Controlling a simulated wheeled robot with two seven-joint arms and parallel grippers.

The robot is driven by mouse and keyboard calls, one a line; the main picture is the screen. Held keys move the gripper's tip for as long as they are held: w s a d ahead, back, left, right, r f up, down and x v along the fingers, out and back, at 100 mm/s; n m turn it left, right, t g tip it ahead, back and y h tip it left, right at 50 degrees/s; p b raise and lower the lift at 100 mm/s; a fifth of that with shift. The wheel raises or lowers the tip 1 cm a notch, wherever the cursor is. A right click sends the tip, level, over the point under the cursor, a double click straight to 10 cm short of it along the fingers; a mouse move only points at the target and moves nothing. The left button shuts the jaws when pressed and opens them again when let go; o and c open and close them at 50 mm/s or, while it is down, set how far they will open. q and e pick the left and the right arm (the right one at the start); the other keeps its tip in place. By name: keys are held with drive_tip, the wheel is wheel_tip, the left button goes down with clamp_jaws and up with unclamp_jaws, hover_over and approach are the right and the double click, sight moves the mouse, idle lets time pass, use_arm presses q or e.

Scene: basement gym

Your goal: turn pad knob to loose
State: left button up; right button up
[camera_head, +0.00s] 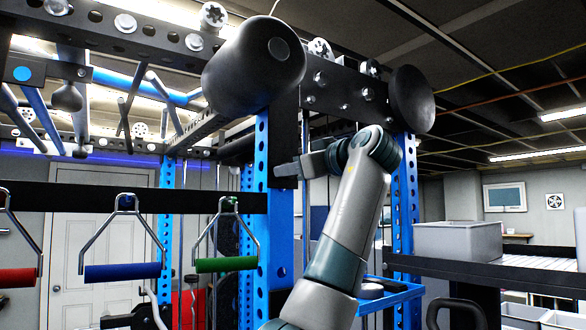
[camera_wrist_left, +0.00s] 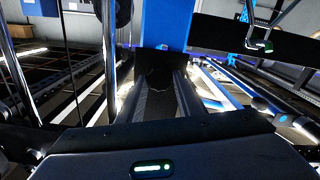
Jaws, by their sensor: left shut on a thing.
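My left gripper (camera_head: 284,169) reaches leftward to the blue upright post (camera_head: 262,222), just below the large black roller pad (camera_head: 253,68). In the left wrist view the two fingers (camera_wrist_left: 160,82) are closed on a small dark knob (camera_wrist_left: 158,74) in front of the blue post (camera_wrist_left: 166,25). The knob's marking and its turn position cannot be read. A second black roller pad (camera_head: 412,98) is to the right. My right gripper is not in view.
Handles with red (camera_head: 18,278), blue (camera_head: 122,271) and green (camera_head: 226,265) grips hang from a black crossbar (camera_head: 100,197) at left. A black perforated beam (camera_head: 338,92) runs overhead. A grey bin (camera_head: 458,238) stands on a shelf at right.

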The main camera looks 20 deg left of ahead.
use_arm(q)
drive_tip(key=shift+f, duration=0.25)
drive_tip(key=o, duration=1)
drive_tip(key=shift+o, duration=0.2)
drive_tip(key=shift+r, duration=0.1)
drive_tip(key=shift+s+d, duration=0.1)
drive_tip(key=shift+d, duration=0.05)
drive_tip(key=b+v, duration=0.7)
drive_tip(key=v, duration=1)
